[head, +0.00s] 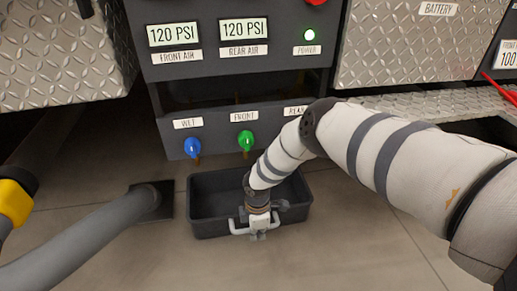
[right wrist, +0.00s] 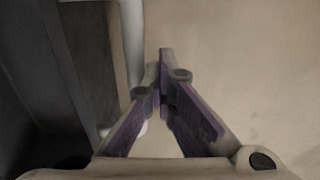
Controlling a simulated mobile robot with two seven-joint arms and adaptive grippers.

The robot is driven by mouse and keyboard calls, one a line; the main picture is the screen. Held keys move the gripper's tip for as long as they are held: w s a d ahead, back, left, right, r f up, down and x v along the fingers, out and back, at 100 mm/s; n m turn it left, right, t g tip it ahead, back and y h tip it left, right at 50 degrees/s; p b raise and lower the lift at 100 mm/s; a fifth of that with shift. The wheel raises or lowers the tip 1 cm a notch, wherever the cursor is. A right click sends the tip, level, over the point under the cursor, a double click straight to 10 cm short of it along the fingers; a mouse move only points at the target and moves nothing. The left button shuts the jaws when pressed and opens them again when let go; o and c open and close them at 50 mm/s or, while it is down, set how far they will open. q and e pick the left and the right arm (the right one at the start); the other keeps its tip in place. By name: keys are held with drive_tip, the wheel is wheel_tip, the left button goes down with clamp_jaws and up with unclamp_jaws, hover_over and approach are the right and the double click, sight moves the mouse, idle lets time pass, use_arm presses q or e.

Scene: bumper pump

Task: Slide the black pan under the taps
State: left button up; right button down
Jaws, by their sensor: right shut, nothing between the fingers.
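The black pan (head: 212,222) is a dark rectangular tub on the floor, in front of and below the tap panel. It has a white handle (head: 238,230) on its front side. The blue tap (head: 192,147) marked WET and the green tap (head: 245,140) marked FRONT hang above its back edge. The tap under the REAR label is hidden by my right arm. My right gripper (head: 258,236) points down at the pan's front, beside the handle. In the right wrist view its fingers (right wrist: 162,72) are shut and empty, with the handle (right wrist: 132,45) to their left. My left gripper is out of view.
A grey pipe (head: 85,235) rises from a dark floor plate at the left, near the pan. A yellow and black part (head: 14,200) stands at the left edge. The dark panel (head: 225,72) with gauges overhangs the pan. Floor in front of the pan is clear.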

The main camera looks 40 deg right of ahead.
use_arm(q)
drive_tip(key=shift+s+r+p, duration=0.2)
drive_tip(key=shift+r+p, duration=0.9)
drive_tip(key=shift+p, duration=0.55)
use_arm(e)
drive_tip(key=shift+s+a, duration=0.35)
drive_tip(key=shift+s, duration=0.25)
drive_tip(key=shift+s+a, duration=0.35)
drive_tip(key=shift+s, duration=0.25)
use_arm(q)
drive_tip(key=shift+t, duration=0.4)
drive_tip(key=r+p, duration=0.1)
drive_tip(key=p, duration=0.1)
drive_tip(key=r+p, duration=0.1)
drive_tip(key=p, duration=0.1)
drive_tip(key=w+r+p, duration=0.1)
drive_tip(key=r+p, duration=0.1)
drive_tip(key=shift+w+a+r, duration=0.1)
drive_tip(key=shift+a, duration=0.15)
use_arm(e)
wheel_tip(320, 180, up, 10)
